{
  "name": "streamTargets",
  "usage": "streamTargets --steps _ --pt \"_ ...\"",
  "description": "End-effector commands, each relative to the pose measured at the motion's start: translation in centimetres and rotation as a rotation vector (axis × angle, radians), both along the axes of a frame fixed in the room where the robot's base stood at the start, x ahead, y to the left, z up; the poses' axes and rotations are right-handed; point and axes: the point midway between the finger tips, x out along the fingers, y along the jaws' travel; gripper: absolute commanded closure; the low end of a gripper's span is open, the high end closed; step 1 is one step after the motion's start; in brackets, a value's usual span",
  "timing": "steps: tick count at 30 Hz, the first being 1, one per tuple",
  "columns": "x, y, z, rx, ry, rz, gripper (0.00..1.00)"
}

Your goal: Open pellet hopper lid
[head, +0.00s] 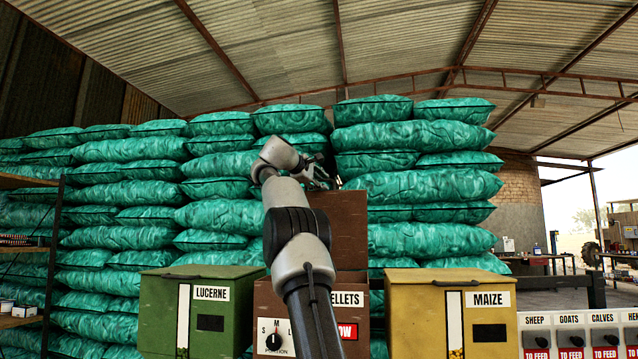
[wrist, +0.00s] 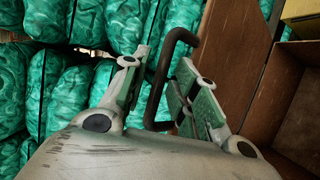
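The brown pellet hopper (head: 268,298) stands in the middle of the head view, partly hidden behind my arm. Its brown lid (head: 342,222) stands raised, about upright, above the box. In the wrist view the lid (wrist: 232,55) is at upper right, and the open inside of the hopper (wrist: 298,105) shows at the right edge. A dark bar handle (wrist: 157,90) on the lid passes between my fingers. My gripper (wrist: 163,60) is open around the handle, with a gap showing on the left finger's side. In the head view my gripper (head: 318,174) is at the lid's upper left, partly hidden.
A green lucerne hopper (head: 155,315) stands on the left and a yellow maize hopper (head: 412,310) on the right, both with lids down. Stacked green sacks (head: 430,185) fill the back. A shelf (head: 25,180) is at far left. Labelled feed panels (head: 570,335) are at lower right.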

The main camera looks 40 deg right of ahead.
Motion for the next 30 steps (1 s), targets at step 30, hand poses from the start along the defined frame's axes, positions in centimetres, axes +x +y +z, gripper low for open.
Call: streamTargets --steps 30 --pt "-3.0 11.4 2.6 0.000 0.000 0.000 0.69"
